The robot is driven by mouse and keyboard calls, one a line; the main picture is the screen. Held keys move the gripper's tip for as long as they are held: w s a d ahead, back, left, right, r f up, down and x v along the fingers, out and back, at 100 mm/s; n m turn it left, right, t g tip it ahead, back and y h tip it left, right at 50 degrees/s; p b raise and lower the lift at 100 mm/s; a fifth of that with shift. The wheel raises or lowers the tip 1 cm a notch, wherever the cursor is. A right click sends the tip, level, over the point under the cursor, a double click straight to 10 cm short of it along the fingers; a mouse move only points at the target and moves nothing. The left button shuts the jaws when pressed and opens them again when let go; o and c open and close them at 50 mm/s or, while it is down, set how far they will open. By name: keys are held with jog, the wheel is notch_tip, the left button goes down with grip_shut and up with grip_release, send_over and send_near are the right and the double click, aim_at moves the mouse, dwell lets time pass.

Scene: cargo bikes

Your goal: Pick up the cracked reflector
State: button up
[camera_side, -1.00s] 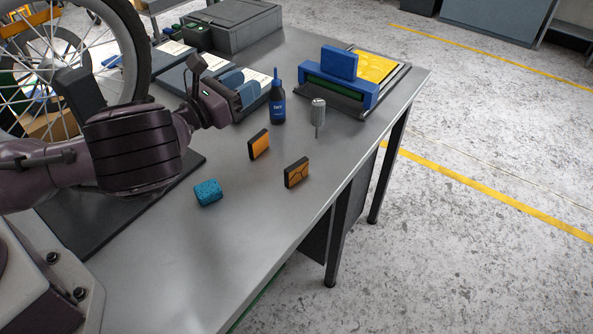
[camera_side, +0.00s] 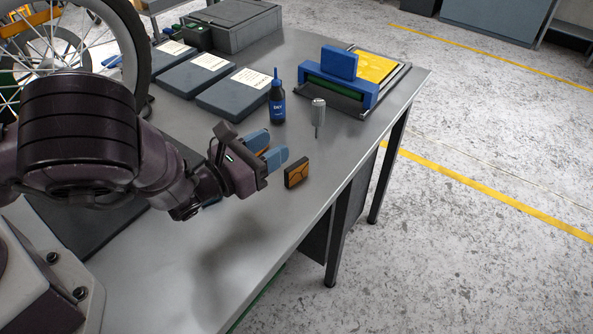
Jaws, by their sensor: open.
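The cracked reflector (camera_side: 297,173), a small dark-edged orange block with dark crack lines on its face, stands on the grey workbench near its right edge. My gripper (camera_side: 271,148), with two blue fingers, is open just to the left of it, fingers pointing towards the right. The fingers look apart from the cracked reflector; their height above the bench is hard to judge. A second, plain orange reflector is mostly hidden behind my gripper, with only a bit of orange showing between the fingers.
A dark blue bottle (camera_side: 277,104) and a grey ribbed-handled tool (camera_side: 318,115) stand behind the gripper. A blue-framed fixture (camera_side: 339,83) sits at the back right. Labelled dark boxes (camera_side: 233,93) lie at the back. The front of the bench (camera_side: 240,260) is clear.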

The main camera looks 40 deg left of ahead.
send_near(299, 162)
jog(key=x, duration=0.2)
jog(key=shift+w+f, duration=0.15)
jog(key=shift+w, duration=0.15)
jog(key=shift+x, duration=3.8)
grip_shut()
